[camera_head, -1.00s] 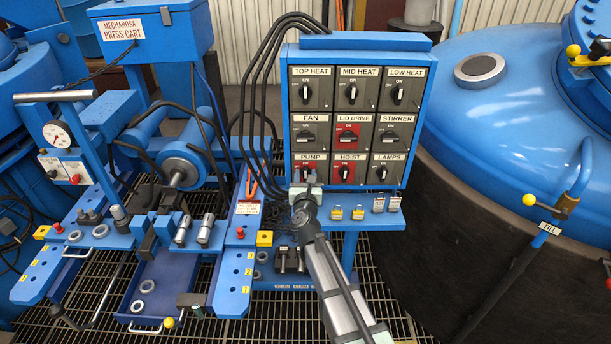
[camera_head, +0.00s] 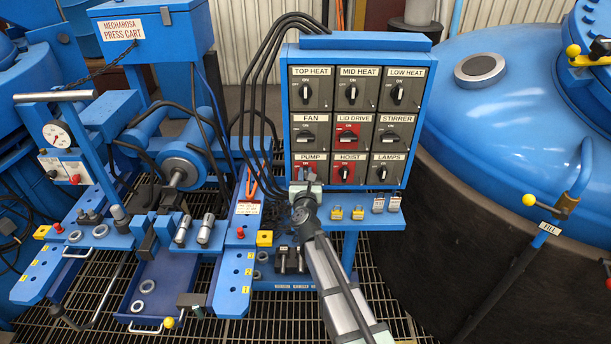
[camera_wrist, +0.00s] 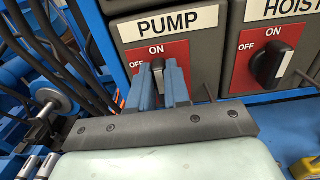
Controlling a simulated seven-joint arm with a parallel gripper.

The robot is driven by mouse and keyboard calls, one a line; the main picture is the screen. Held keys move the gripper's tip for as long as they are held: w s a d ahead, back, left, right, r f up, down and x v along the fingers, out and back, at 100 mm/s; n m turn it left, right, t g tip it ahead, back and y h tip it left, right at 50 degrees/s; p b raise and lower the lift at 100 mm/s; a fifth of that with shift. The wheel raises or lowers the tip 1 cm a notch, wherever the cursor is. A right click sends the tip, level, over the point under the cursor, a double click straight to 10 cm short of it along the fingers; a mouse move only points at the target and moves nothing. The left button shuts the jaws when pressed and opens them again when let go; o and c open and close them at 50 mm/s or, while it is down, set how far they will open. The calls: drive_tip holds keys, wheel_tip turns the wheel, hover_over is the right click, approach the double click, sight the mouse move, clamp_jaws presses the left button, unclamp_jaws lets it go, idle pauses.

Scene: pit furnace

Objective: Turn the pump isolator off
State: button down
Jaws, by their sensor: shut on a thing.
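The pump isolator (camera_head: 311,167) is at the lower left of the switch panel, a dark knob on a red plate under the PUMP label. In the wrist view its knob (camera_wrist: 158,68) shows between my blue fingertips, its visible end just below the ON mark. The OFF mark is to the left of the knob. My gripper (camera_wrist: 160,85) is shut on this knob, with one finger on each side. The fingers hide the knob's lower part. In the head view my gripper (camera_head: 304,180) covers the lower part of the isolator.
The hoist isolator (camera_wrist: 271,65) is close on the right, its knob near ON. Black cables (camera_wrist: 70,35) hang left of the panel. Several padlocks (camera_head: 358,212) sit on the ledge (camera_head: 375,220) below. The press cart (camera_head: 150,40) stands to the left.

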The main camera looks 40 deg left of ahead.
drive_tip(key=shift+n, duration=0.4)
drive_tip(key=shift+s+a+f+n, duration=0.15)
drive_tip(key=shift+s+f+n, duration=0.05)
drive_tip(key=shift+n, duration=2.65)
drive_tip(key=shift+s+a+f+n, duration=0.15)
drive_tip(key=shift+a+f+n, duration=0.1)
drive_tip(key=shift+n, duration=2.55)
drive_tip(key=shift+s+a+f+n, duration=0.1)
drive_tip(key=shift+s+f+n, duration=0.1)
drive_tip(key=shift+n, duration=2.65)
drive_tip(key=c, duration=1.1)
unclamp_jaws()
drive_tip(key=shift+d, duration=0.15)
drive_tip(key=v, duration=1.3)
drive_tip(key=shift+s+d, duration=0.15)
drive_tip(key=shift+s, duration=0.1)
